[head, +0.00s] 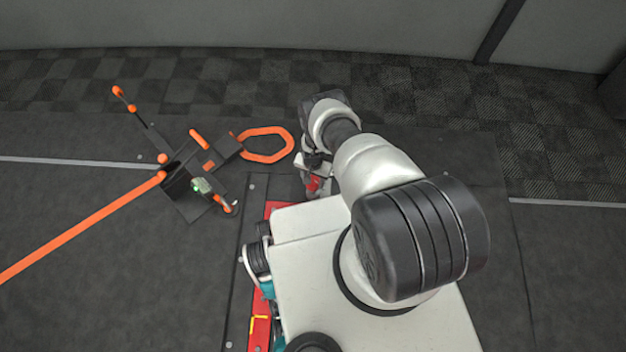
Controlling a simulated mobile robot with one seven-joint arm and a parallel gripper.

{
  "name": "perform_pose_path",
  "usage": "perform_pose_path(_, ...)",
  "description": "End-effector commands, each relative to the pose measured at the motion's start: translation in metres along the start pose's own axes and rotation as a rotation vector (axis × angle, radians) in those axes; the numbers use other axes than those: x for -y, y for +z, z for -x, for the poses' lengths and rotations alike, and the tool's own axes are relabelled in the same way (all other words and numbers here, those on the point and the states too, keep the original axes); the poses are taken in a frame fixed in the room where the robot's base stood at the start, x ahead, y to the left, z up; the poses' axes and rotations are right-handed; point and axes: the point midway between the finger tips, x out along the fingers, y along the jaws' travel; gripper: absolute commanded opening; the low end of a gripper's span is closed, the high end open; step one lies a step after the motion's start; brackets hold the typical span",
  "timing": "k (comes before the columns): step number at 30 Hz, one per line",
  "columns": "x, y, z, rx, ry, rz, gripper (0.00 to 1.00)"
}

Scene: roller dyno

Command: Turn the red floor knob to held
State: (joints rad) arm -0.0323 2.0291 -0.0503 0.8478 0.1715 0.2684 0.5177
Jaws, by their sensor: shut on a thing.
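The red floor knob (313,183) shows as a small red patch beneath the end of my arm, just above the white top of my base. My gripper (312,177) points down at it and is shut on it. The arm and wrist hide most of the knob and the fingertips. I cannot tell which position the knob points to, and no markings around it can be read.
Left of the gripper stands a black stand with orange parts and an orange ring handle (265,144). A red floor strip (262,330) lies beside my base. Dark floor is clear at right.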

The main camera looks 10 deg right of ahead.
Motion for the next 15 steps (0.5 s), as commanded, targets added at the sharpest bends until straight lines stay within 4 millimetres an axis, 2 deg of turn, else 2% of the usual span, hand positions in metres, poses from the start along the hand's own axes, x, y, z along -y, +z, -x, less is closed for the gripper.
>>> perform_pose_path(15,-0.0003,-0.0010,0.0001,-0.001,-0.001,0.474,0.24)
